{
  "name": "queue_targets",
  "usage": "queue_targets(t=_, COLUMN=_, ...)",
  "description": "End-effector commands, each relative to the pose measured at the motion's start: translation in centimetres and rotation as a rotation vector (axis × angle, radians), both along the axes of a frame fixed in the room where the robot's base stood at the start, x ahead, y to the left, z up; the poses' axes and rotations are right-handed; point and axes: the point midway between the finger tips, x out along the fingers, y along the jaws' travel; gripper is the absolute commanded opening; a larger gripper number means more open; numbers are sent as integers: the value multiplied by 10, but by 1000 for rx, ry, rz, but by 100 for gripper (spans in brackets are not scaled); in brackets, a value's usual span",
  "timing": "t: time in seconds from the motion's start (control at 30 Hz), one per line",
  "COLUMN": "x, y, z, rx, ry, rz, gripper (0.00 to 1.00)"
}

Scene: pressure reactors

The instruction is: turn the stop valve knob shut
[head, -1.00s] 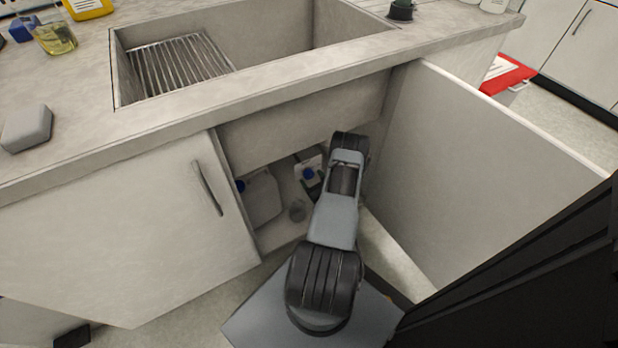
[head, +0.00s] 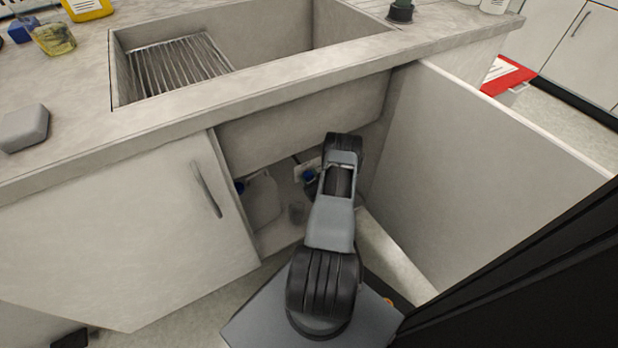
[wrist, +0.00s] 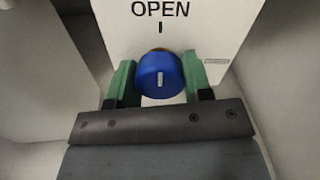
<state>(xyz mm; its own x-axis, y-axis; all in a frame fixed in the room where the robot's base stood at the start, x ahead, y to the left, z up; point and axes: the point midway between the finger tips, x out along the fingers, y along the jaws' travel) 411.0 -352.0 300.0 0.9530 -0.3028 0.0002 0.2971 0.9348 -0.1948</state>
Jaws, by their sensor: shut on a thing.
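The stop valve knob (wrist: 160,76) is blue with a white mark that stands near upright, in line with the tick under the word OPEN on the white plate (wrist: 205,28) behind it. My gripper (wrist: 160,82) has its green fingers on either side of the knob and is shut on it. In the head view the knob (head: 309,174) is a small blue spot inside the open cupboard under the sink, partly hidden by my arm. The gripper is hidden behind my arm there.
The open cupboard door (head: 480,170) stands close on the right. A closed door (head: 120,230) is on the left. A whitish jug (head: 262,198) with a blue cap stands inside, left of my arm. The sink (head: 215,60) is above.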

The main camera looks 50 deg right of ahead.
Motion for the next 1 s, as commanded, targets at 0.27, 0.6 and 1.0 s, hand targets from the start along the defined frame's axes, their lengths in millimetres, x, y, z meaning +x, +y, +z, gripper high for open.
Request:
queue_targets(t=0.27, x=0, y=0, z=0, rx=4, ry=-1, rz=1, gripper=22)
queue_targets(t=0.6, x=0, y=0, z=-1, rx=137, ry=-42, rz=1, gripper=22)
queue_targets(t=1.0, x=0, y=1, z=-1, rx=489, ry=-154, rz=1, gripper=22)
